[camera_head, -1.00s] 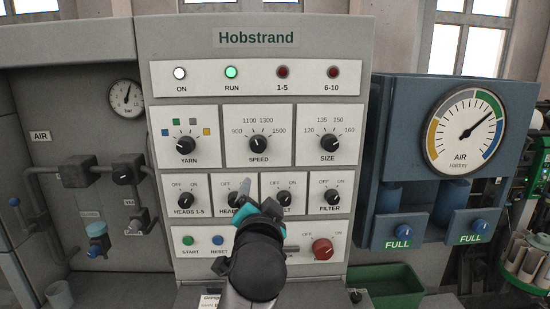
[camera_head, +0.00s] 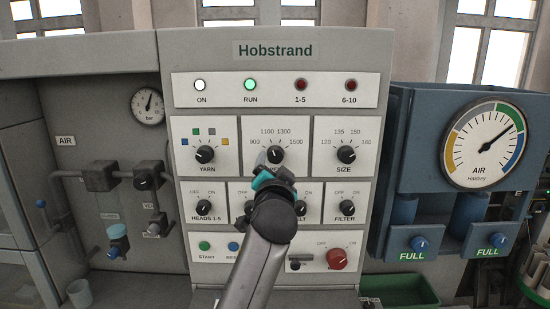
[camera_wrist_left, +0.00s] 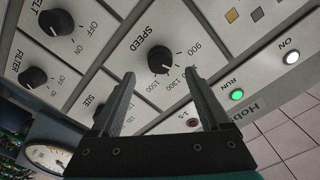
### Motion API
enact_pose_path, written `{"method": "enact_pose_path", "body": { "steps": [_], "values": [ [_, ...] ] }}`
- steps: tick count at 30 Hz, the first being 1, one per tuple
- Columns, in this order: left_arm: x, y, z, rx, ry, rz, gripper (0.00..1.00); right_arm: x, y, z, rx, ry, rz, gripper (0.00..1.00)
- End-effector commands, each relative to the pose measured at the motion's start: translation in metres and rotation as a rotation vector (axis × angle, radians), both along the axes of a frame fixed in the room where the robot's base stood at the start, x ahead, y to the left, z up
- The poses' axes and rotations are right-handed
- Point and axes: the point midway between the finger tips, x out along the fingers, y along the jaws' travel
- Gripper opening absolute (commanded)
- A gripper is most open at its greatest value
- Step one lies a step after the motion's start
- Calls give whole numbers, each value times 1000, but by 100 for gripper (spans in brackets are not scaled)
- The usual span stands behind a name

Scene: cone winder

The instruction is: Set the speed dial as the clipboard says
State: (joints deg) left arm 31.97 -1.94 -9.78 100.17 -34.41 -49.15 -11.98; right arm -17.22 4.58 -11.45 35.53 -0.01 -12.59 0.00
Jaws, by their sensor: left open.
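The black speed dial (camera_head: 275,154) is on the panel's upper middle plate, partly covered by my left gripper in the head view. Its scale shows 900, 1100, 1300 and 1500. In the wrist view the dial (camera_wrist_left: 160,60) sits just beyond and between the fingertips; its white mark points towards the 1100–1300 side, exact setting unclear. My left gripper (camera_head: 263,160) is open and empty in front of the dial's lower left. In the wrist view its two fingers (camera_wrist_left: 158,76) are spread, apparently not touching the dial. No clipboard shows now. My right gripper is not in view.
The yarn dial (camera_head: 205,154) and size dial (camera_head: 347,154) flank the speed dial closely. A row of smaller switches lies below, partly behind my left arm. A red knob (camera_head: 337,259) is lower right. A blue unit with an air gauge (camera_head: 486,148) stands at right.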

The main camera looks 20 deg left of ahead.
Motion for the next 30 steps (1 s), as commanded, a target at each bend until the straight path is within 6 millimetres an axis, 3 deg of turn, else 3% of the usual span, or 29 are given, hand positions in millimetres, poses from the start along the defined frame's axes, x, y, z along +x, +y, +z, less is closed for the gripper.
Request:
{"method": "enact_pose_path", "body": {
  "steps": [13, 27, 30],
  "values": [
    [45, 13, 1, 1, 0, 0, 80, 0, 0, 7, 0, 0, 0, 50],
    [52, 15, 0, 0, 0, 0, 80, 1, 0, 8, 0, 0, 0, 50],
    [52, 15, 0, 0, 1, 1, 70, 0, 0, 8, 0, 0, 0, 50]
  ]
}}
